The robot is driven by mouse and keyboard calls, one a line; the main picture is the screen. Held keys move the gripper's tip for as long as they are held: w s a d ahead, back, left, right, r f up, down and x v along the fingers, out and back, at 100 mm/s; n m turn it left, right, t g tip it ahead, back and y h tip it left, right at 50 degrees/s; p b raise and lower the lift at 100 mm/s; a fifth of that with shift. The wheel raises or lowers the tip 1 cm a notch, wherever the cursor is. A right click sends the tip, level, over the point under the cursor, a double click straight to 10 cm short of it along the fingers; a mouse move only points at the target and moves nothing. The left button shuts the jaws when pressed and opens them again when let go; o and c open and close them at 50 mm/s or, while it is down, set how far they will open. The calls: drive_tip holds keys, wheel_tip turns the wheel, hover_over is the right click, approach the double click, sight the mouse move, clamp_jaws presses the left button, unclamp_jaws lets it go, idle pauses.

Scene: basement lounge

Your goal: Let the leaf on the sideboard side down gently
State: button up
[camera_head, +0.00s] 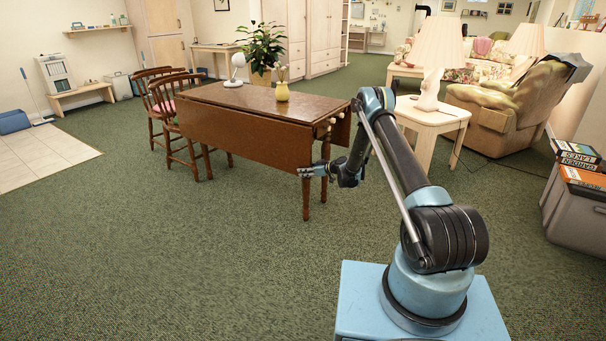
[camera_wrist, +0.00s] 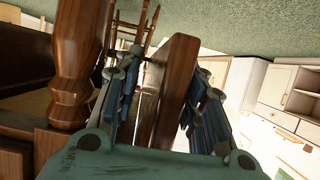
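A brown drop-leaf table (camera_head: 238,93) stands in the middle of the room. Its near leaf (camera_head: 240,133) hangs down along the near long side, close to upright. My gripper (camera_head: 308,171) is at the leaf's lower right corner. In the wrist view the leaf (camera_wrist: 174,85) shows as a board between the two fingers of my gripper (camera_wrist: 165,98). A gap shows between the board and the left finger; the right finger is close to it, and contact there is unclear. A turned table leg (camera_wrist: 75,62) stands left of the fingers. I cannot tell a sideboard for certain.
A yellow vase (camera_head: 282,92) and a white lamp (camera_head: 235,70) stand on the tabletop. Wooden chairs (camera_head: 172,108) stand at the table's left. A side table (camera_head: 432,114) with a lamp and an armchair (camera_head: 510,108) are to the right. The carpet in front is clear.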

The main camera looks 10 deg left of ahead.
drive_tip(key=v, duration=1)
drive_tip(key=shift+d, duration=0.3)
drive_tip(key=shift+r, duration=0.1)
